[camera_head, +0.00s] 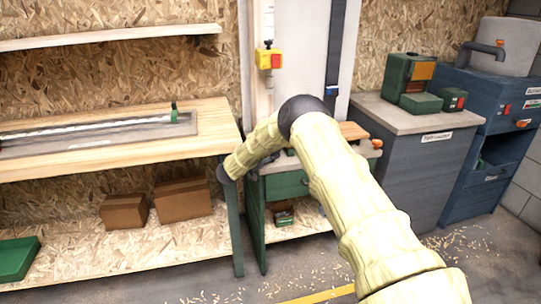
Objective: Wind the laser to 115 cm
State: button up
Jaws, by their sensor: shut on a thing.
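I cannot pick out the laser for certain. A dark vertical post (336,50) stands on the wall behind my arm, with a small pale and blue label (331,90) on it. A long metal strip (85,135) lies on the wooden bench at left, with a small green upright piece (174,112) near its right end. No 115 cm reading is legible. My pale arm reaches in from the bottom right, bends at a dark elbow and runs down-left to a dark joint at the bench's right edge. My gripper's fingers do not show.
The wooden bench (215,115) has brown boxes (183,199) on its lower shelf. A yellow switch box (268,60) hangs on a pale post. A green-drawered stand (285,186) is behind my arm. Grey cabinets (415,160) stand right. Chips litter the floor (475,260).

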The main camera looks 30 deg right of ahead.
jog(key=shift+w+m+g, duration=0.1)
jog(key=shift+m+g, duration=0.3)
jog(key=shift+g, duration=0.2)
jog(key=o, duration=1)
jog(key=shift+r+n+t, duration=0.1)
jog(key=shift+n+t, duration=0.2)
jog(key=shift+t, duration=0.1)
